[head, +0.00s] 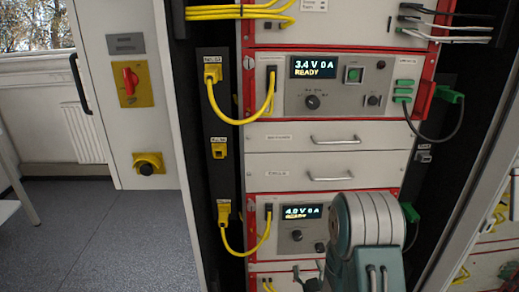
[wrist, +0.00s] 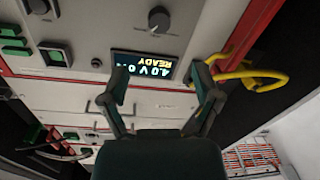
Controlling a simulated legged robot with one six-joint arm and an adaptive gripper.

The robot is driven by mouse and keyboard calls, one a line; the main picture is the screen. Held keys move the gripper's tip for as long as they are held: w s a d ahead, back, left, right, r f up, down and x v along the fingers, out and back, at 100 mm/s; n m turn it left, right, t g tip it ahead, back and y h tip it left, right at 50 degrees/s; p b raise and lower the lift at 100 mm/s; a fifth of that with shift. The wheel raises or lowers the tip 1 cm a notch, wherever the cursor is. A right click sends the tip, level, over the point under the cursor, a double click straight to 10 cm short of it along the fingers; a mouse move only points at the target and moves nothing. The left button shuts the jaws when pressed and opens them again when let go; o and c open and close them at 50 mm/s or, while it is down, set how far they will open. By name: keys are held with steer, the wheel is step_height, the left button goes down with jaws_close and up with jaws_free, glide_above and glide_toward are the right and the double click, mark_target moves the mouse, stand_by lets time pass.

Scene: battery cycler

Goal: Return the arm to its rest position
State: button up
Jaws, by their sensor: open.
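My arm (head: 368,235), grey-green, rises at the bottom right of centre in the head view, in front of the lower part of the rack. My gripper (wrist: 160,84) shows in the wrist view with its two dark fingers spread apart and nothing between them. It faces the lower cycler unit, which appears upside down there, with its lit display (wrist: 144,65) between and beyond the fingertips. Whether a fingertip touches the panel, I cannot tell.
The upper cycler unit (head: 330,88) reads 3.4 V 0 A READY. Yellow cables (head: 212,105) loop at the rack's left, and a yellow cable (wrist: 252,77) hangs close right of the fingers. A cabinet with a red switch (head: 130,80) stands left. The grey floor (head: 100,235) is clear.

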steer(key=s+r+m+g+h, duration=0.1)
steer(key=s+r+g, duration=0.15)
steer(key=r, duration=0.45)
steer(key=s+r+m+g, duration=0.1)
steer(key=r+g, duration=0.3)
steer(key=r, duration=0.4)
steer(key=s+r+m+g, duration=0.1)
steer(key=s+r+g, duration=0.2)
steer(key=s, duration=0.8)
steer(key=s+r+g, duration=0.3)
steer(key=s+r, duration=0.1)
steer(key=s, duration=0.6)
steer(key=shift+s+a+r+m, duration=0.35)
steer(key=shift+a+r+m, duration=0.05)
steer(key=shift+a, duration=0.05)
